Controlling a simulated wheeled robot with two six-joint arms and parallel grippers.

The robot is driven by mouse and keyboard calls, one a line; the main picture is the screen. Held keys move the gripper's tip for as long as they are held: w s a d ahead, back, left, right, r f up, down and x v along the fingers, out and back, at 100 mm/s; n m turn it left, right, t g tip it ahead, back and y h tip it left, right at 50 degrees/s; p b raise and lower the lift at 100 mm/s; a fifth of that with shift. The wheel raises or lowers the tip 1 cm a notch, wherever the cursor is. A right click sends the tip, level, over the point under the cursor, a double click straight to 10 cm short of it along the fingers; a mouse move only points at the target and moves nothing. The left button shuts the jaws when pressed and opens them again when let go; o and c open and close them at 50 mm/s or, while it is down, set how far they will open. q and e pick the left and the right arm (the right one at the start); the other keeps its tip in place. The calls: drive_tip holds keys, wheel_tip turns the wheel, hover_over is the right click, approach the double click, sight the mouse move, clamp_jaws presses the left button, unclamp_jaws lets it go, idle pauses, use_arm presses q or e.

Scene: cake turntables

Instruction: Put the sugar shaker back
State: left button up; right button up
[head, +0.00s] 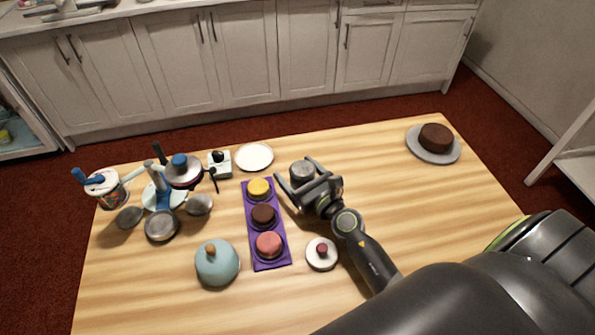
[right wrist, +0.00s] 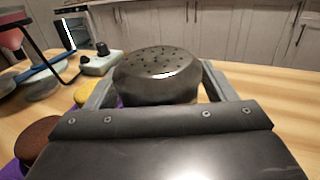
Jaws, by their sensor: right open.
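The sugar shaker (head: 301,170) is a dark grey metal cylinder. It appears to stand upright on the wooden table, right of the purple tray. In the right wrist view its domed, perforated top (right wrist: 158,66) shows between the fingers. My right gripper (head: 297,175) is open, with one finger on each side of the shaker. Whether the fingers touch it I cannot tell. The shaker's base is hidden behind the gripper in the wrist view. My left gripper is not in view.
The purple tray (head: 272,263) holds yellow, brown and pink cakes close left of my gripper. A white plate (head: 254,157) lies behind, a red-knobbed white lidded dish (head: 321,254) in front. Table right of my arm is mostly clear.

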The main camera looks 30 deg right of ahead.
drive_tip(key=shift+r, duration=0.25)
drive_tip(key=s, duration=0.3)
drive_tip(key=s+d+b, duration=0.1)
drive_tip(key=s, duration=0.3)
drive_tip(key=s+b, duration=0.1)
drive_tip(key=s, duration=0.3)
drive_tip(key=shift+d+f, duration=0.2)
drive_tip(key=shift+d, duration=0.05)
drive_tip(key=shift+s+r+b, duration=0.15)
drive_tip(key=shift+s+b, duration=0.15)
drive_tip(key=shift+s, duration=0.15)
